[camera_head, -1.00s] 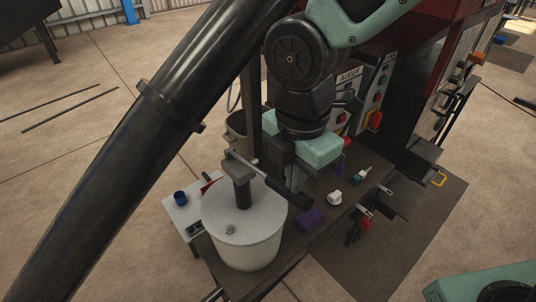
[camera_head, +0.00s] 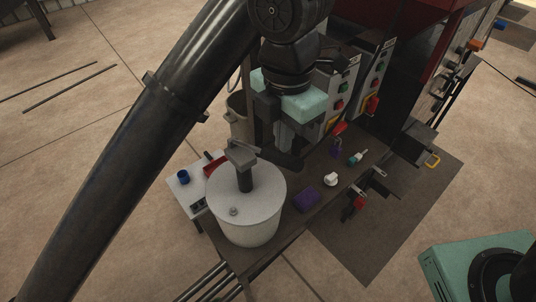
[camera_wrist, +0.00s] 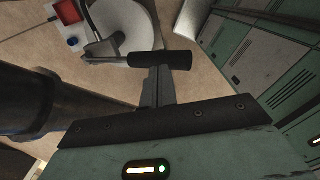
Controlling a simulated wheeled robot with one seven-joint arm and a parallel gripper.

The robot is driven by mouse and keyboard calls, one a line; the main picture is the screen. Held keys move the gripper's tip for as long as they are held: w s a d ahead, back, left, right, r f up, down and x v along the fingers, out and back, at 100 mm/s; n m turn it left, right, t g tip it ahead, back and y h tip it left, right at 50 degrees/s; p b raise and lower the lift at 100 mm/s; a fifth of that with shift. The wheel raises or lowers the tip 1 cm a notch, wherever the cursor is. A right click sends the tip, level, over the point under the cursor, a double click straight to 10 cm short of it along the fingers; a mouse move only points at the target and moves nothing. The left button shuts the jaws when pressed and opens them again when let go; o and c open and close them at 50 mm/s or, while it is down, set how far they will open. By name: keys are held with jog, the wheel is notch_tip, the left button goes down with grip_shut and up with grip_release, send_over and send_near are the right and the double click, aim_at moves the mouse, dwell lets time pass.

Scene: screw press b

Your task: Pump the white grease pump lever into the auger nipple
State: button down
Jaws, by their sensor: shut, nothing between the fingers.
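The grease pump (camera_head: 240,222) is a white lidded bucket with a dark post and grey head on top. Its lever runs right from the head and ends in a thick black grip (camera_head: 285,159). In the wrist view the black grip (camera_wrist: 172,60) lies across the tips of my gripper (camera_wrist: 157,74), which appear to touch it. My gripper (camera_head: 286,143) is shut, with nothing held, and reaches down at the grip in the head view. The lever is not clasped. I cannot make out the auger nipple or a hose end.
A large dark tube (camera_head: 130,165) slants across the left. The bench holds a purple block (camera_head: 307,199) and a white cup (camera_head: 331,180). Control boxes (camera_head: 340,88) stand behind my gripper.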

jog(key=shift+f, duration=0.1)
jog(key=s+d+f+b, duration=0.2)
jog(key=s+f+b, duration=0.1)
jog(key=f, duration=0.3)
jog(key=shift+f+b, duration=0.25)
jog(key=shift+b, duration=0.45)
jog(key=w+r+p, duration=0.1)
jog(key=r+p, duration=0.1)
jog(key=w+a+r+p, duration=0.1)
jog(key=r+p, duration=0.1)
jog(key=p, duration=0.1)
jog(key=w+a+r+p, duration=0.1)
jog(key=r+p, duration=0.1)
jog(key=shift+r, duration=0.4)
dwell(0.6)
dwell(0.4)
